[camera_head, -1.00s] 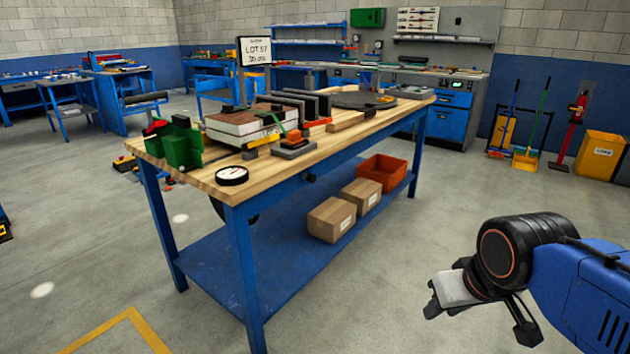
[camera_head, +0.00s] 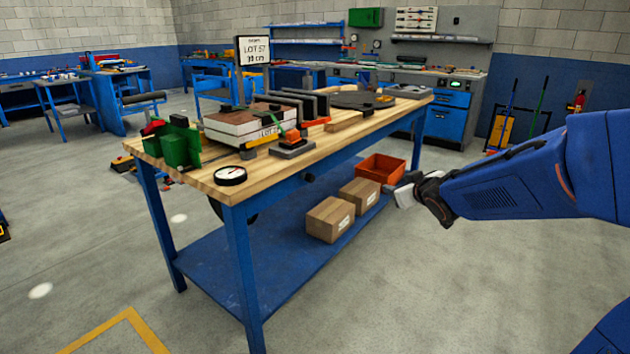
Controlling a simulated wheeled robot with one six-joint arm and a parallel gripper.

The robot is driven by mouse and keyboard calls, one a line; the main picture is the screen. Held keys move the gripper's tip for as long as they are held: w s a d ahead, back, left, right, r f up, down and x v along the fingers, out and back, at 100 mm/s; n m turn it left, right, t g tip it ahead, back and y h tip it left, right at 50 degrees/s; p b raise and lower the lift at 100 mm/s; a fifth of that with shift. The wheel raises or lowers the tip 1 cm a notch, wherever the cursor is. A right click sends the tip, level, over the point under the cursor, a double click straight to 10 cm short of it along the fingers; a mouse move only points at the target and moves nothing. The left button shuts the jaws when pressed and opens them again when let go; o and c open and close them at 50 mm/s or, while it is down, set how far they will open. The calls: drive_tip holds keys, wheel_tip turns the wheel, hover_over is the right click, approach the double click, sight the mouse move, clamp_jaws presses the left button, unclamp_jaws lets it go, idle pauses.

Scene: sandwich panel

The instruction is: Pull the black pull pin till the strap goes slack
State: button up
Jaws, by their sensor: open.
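A layered sandwich panel (camera_head: 236,125) lies on the wooden top of the blue workbench, with a label on its front side. A green strap (camera_head: 289,117) runs over its right end toward a small orange and black block (camera_head: 292,143) on the bench top. My gripper (camera_head: 412,198) is open and empty, in front of the bench's right end, right of the lower shelf's boxes and well away from the strap.
Black upright plates (camera_head: 312,103) stand behind the panel. Cartons (camera_head: 330,219) and an orange bin (camera_head: 381,168) fill the lower shelf's right part. The floor in front is clear.

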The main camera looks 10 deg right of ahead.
drive_tip(key=w+a+f+n+t+y, duration=0.1)
drive_tip(key=w+a+f+n+y, duration=0.3)
drive_tip(key=w, duration=0.4)
drive_tip(key=n+g+y, duration=0.2)
drive_tip(key=n+y, duration=0.1)
drive_tip(key=y, duration=0.6)
approach(313, 178)
drive_tip(key=x, duration=0.9)
drive_tip(key=shift+a, duration=0.1)
